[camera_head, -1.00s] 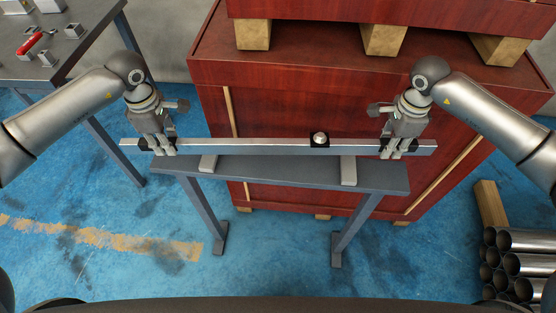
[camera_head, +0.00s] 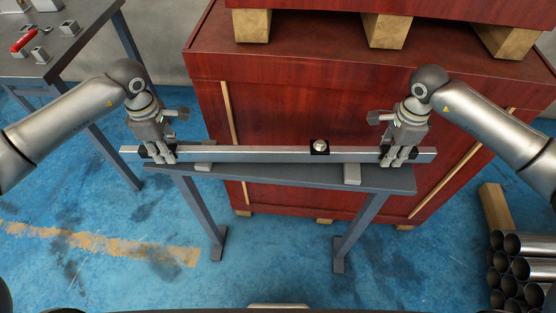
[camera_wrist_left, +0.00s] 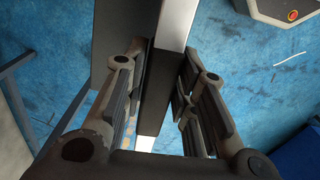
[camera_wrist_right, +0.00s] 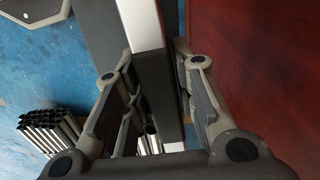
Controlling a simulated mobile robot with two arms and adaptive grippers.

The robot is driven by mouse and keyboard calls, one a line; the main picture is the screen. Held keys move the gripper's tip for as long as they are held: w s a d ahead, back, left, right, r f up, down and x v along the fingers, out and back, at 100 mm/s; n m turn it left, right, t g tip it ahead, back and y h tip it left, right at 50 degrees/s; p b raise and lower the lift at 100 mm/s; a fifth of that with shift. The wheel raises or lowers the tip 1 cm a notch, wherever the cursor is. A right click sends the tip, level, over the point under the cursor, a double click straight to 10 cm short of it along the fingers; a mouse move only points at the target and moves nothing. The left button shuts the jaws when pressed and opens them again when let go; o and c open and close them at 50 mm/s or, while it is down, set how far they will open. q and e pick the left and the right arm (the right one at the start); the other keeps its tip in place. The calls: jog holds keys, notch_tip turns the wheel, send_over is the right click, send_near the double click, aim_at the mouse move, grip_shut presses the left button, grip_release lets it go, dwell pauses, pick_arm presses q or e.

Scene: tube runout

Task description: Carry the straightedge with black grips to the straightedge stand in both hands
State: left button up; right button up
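The straightedge (camera_head: 250,155) is a long silver bar, roughly level in the head view, with a black grip near each end. A small black block with a round silver top (camera_head: 319,147) sits on it. My left gripper (camera_head: 161,156) is shut on the left black grip (camera_wrist_left: 157,85). My right gripper (camera_head: 399,157) is shut on the right grip (camera_wrist_right: 160,85). The straightedge stand (camera_head: 285,178) is a narrow grey table with two light rest blocks (camera_head: 352,174) on top. The bar lies across the blocks' far part in the picture; I cannot tell whether it touches them.
A large red wooden crate (camera_head: 300,105) stands close behind the stand. A grey table (camera_head: 75,45) with a red tool and metal blocks is at upper left. Metal pipes (camera_head: 520,265) and a wooden beam lie at lower right. Blue floor in front is clear.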

pick_arm(q)
jog(key=shift+o, duration=1.3)
jog(key=shift+r, duration=0.1)
pick_arm(e)
jog(key=shift+o, duration=1.4)
jog(key=shift+r, duration=0.1)
jog(key=shift+r, duration=0.2)
pick_arm(q)
notch_tip(320, 180, up, 12)
pick_arm(e)
notch_tip(320, 180, up, 12)
jog(key=shift+f, duration=0.2)
pick_arm(q)
jog(key=shift+s, duration=0.1)
pick_arm(e)
jog(key=shift+f, duration=0.1)
